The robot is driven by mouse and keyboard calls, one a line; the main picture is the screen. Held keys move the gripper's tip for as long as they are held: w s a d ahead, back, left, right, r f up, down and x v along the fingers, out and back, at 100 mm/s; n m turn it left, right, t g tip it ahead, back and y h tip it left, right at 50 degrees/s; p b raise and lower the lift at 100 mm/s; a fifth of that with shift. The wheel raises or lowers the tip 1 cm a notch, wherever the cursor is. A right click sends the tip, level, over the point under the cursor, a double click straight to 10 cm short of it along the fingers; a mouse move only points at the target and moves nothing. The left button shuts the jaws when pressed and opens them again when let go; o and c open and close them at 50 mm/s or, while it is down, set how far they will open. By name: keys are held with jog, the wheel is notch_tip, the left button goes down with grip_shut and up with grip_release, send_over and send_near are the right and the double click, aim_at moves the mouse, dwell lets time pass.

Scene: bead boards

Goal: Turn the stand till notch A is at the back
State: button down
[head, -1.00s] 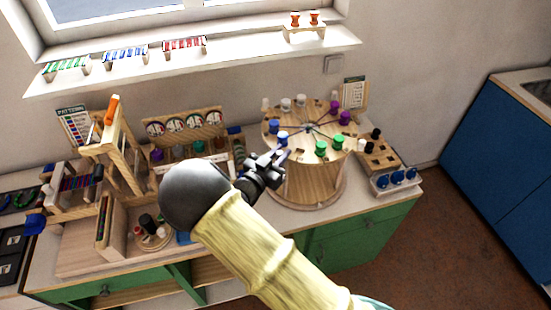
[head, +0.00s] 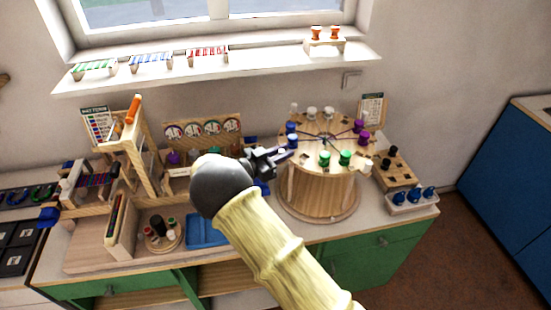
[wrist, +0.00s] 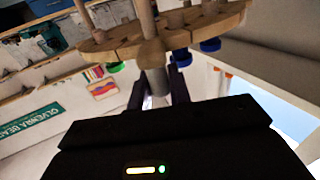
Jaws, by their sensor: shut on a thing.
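The stand (head: 320,192) is a wooden drum with a round top disc, to the right of centre in the head view. Green spools (head: 345,157) are at its front, purple spools (head: 364,138) at its right, white spools (head: 329,112) at its back and a blue spool (head: 292,127) at its left. My gripper (head: 283,155) is at the disc's left front edge. In the wrist view its fingers close around a grey post (wrist: 156,82) at the disc's rim (wrist: 110,45). No letter for notch A can be read.
A wooden block with dark pegs (head: 398,167) and a white tray with blue spools (head: 411,207) stand close on the stand's right. A blue tray (head: 205,232) and a round board with spools (head: 166,237) lie to the left. A pattern card (head: 371,107) is behind.

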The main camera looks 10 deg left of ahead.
jog(key=shift+a+r, duration=0.1)
jog(key=c, duration=1.3)
grip_release()
jog(key=shift+s, duration=0.2)
jog(key=shift+c, duration=0.2)
jog(key=shift+w, duration=0.1)
jog(key=b+v, duration=0.4)
jog(key=v, duration=1.3)
jog(key=shift+b, duration=0.4)
jog(key=shift+a, duration=0.1)
